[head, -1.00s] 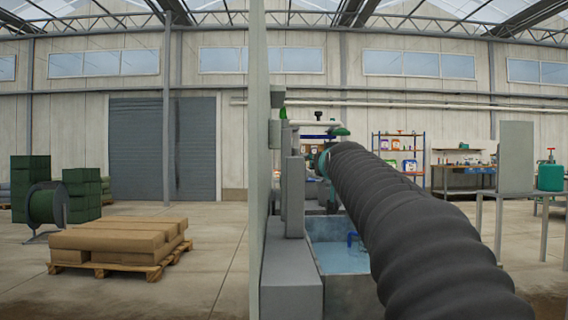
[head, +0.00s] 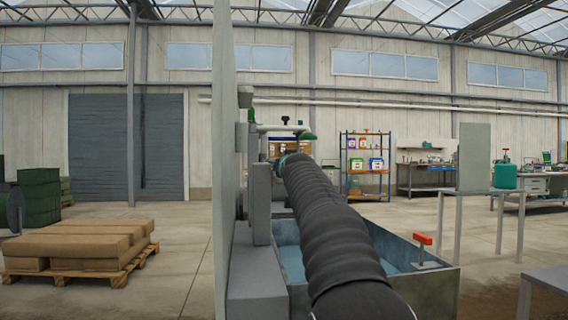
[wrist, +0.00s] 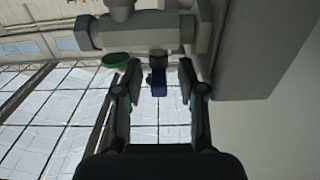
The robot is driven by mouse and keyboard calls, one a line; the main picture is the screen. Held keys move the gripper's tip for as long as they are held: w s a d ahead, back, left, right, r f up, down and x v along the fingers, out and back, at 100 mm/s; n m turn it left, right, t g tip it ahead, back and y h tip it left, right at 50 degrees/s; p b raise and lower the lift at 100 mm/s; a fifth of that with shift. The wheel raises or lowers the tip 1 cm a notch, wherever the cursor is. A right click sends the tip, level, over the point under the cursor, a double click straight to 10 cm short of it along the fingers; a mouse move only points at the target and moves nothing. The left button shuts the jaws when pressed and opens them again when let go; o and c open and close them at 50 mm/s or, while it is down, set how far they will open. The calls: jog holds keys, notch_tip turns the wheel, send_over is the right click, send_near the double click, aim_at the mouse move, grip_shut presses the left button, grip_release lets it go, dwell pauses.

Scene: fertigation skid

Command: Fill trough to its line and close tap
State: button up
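The trough (head: 440,290) is a grey open metal tank with blue water in it, partly hidden by my arm. I cannot make out its fill line. A red block on a thin post (head: 422,240) stands at the trough's right side. In the wrist view, a grey pipe fitting (wrist: 135,33) crosses the top, with a small dark blue piece (wrist: 158,84) below it, possibly the tap's handle. My gripper (wrist: 160,72) is open, its two fingers on either side of the blue piece with gaps showing. In the head view my arm hides the gripper.
A tall grey panel (head: 222,170) stands left of the trough. A green-capped pipe (head: 307,136) is above it. At right are a grey stand (head: 475,155), a green container (head: 506,175) and a table corner (head: 548,285). A loaded pallet (head: 80,245) lies left on open floor.

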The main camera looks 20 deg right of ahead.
jog(key=shift+x, duration=0.9)
grip_shut()
